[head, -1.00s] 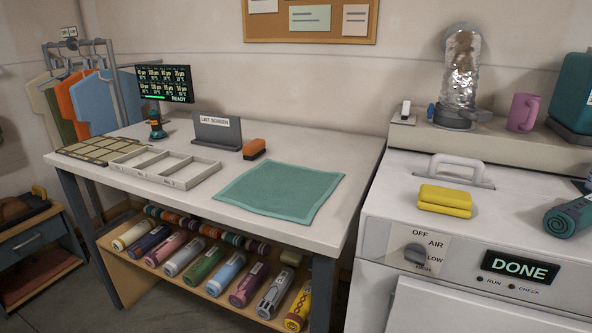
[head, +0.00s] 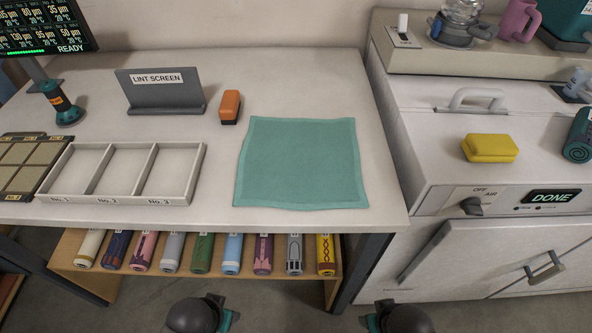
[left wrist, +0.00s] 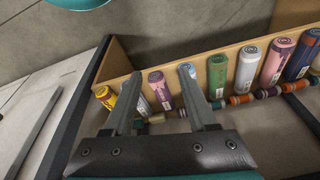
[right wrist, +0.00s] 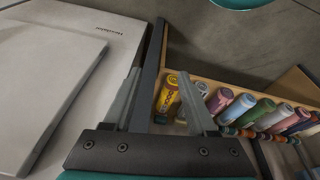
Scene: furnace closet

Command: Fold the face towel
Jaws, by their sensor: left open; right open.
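The teal face towel (head: 298,162) lies flat and unfolded on the pale table, near its front right edge. My left gripper (head: 232,318) shows at the bottom of the head view, below the table's front edge. In the left wrist view its fingers (left wrist: 160,95) are apart and empty, over the shelf of rolls. My right gripper (head: 368,322) is at the bottom of the head view too, in front of the table's right leg. In the right wrist view its fingers (right wrist: 160,98) are apart and empty. Neither gripper touches the towel.
A three-compartment tray (head: 70,196), an orange brush (head: 230,106) and a lint screen stand (head: 162,92) sit left of the towel. Rolls (head: 231,254) fill the shelf below. A white machine (head: 440,160) with a yellow sponge (head: 490,148) stands at right. The tabletop around the towel is clear.

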